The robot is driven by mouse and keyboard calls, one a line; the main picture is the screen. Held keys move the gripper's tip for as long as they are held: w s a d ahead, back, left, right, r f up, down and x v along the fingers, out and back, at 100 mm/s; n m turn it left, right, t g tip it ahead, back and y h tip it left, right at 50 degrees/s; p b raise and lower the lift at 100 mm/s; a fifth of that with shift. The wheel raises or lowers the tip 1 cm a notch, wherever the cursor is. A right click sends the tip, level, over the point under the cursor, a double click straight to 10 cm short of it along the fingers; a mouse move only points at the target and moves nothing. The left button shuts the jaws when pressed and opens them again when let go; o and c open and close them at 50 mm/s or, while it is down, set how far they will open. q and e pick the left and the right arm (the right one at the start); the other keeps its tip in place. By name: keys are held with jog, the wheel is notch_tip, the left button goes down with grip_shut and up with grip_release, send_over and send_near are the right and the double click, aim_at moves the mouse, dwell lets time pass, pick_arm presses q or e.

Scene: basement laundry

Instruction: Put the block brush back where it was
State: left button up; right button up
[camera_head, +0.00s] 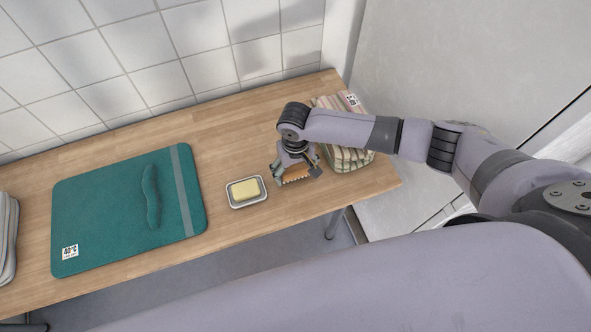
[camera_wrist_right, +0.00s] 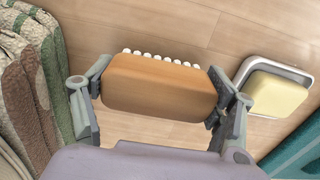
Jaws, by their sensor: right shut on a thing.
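The block brush (camera_head: 295,174) has an orange-brown wooden back and a row of pale bristle tufts. My right gripper (camera_head: 296,176) is shut on it, between the soap dish and the folded striped towels. In the right wrist view the brush (camera_wrist_right: 160,84) sits between the two fingers of my right gripper (camera_wrist_right: 158,95), wood side toward the camera, bristles showing along its far edge. I cannot tell whether the brush touches the table. My left gripper is not in view.
A yellow soap bar (camera_head: 245,189) lies in a metal dish (camera_head: 233,203) left of the gripper. Folded striped towels (camera_head: 350,160) stand close on the right. A teal mat (camera_head: 105,200) with a teal roll (camera_head: 152,197) lies on the wooden table (camera_head: 225,130). Bare wood shows behind the dish.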

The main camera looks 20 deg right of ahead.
jog(key=shift+f, duration=0.5)
jog(key=o, duration=1.1)
jog(key=shift+f, duration=0.15)
notch_tip(320, 180, up, 12)
jog(key=shift+r+b, duration=0.2)
jog(key=shift+b, duration=0.3)
